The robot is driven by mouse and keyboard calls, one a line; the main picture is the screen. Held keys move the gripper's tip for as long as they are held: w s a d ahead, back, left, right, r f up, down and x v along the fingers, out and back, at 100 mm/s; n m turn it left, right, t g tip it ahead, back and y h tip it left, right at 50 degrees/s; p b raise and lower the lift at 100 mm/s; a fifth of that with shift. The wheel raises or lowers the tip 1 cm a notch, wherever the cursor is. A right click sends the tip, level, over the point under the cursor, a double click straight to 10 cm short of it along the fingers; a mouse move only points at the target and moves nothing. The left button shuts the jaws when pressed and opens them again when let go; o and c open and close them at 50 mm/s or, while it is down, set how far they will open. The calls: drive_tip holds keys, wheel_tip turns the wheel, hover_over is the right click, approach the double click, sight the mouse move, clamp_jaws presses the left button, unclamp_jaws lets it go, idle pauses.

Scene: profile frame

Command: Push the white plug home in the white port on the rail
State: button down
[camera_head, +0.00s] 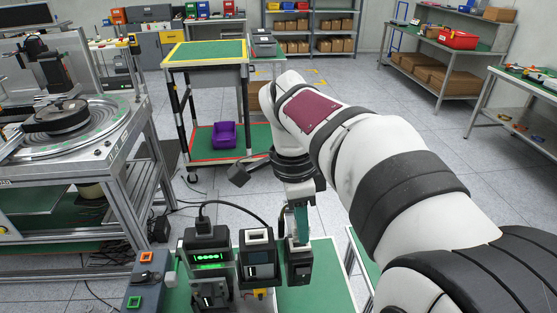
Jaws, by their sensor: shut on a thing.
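My gripper (297,268) points down at the bottom middle, below my white wrist, close beside the right side of a white-framed module (257,257). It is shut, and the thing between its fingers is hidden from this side. A black cable (236,203) arcs from the top of the left module toward my gripper. The white plug cannot be made out clearly. A second module (208,258) with a lit green display stands to the left.
A grey control box (146,290) with orange-framed and green-framed parts stands left of the modules. A green work surface (318,285) lies under and right of my gripper. A machine bench with a round turntable (70,125) is at left. A trolley (207,60) stands behind.

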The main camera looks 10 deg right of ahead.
drive_tip(key=shift+f, duration=1.05)
idle(0.4)
drive_tip(key=c, duration=0.7)
unclamp_jaws()
drive_tip(key=shift+r, duration=0.15)
drive_tip(key=r, duration=0.5)
drive_tip(key=a+r, duration=0.1)
drive_tip(key=r, duration=0.4)
drive_tip(key=a+r, duration=0.1)
drive_tip(key=r, duration=0.4)
drive_tip(key=shift+r, duration=0.2)
